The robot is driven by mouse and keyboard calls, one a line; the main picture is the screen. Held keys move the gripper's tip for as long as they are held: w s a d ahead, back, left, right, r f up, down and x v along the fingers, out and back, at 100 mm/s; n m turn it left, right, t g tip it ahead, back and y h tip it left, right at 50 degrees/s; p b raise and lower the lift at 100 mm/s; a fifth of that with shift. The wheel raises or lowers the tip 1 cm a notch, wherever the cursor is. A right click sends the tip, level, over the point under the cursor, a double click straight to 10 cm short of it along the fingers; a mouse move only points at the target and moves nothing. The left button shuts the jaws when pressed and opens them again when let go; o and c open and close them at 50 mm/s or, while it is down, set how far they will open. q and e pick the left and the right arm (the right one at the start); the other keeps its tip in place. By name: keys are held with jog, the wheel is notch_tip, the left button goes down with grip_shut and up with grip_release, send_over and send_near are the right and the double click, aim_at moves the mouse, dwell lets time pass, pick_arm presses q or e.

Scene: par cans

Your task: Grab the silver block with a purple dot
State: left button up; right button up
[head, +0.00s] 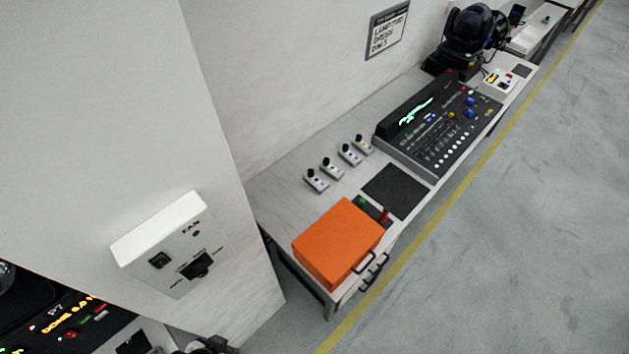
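Several small silver blocks with black knobs on top stand in a slanting row on the grey bench, behind the orange box. The nearest silver block (317,182) has a small dark dot that looks purple. Another silver block (332,169) has a green dot. A third silver block (349,155) has a bluish dot, and the farthest silver block (363,145) has a yellowish one. The dots are tiny, so telling purple from blue is uncertain. I make out neither of my grippers clearly. A dark part at the bottom edge is too cut off to identify.
An orange box (338,242) sits at the bench's near end, beside a dark mat (396,190). A mixing console (436,125) and a black lamp (468,35) stand farther along. A wall with a fan switch box (172,244) stands left of the bench (283,190). Floor at right is clear.

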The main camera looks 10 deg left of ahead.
dwell(0.3)
pick_arm(q)
jog(key=o, duration=1.1)
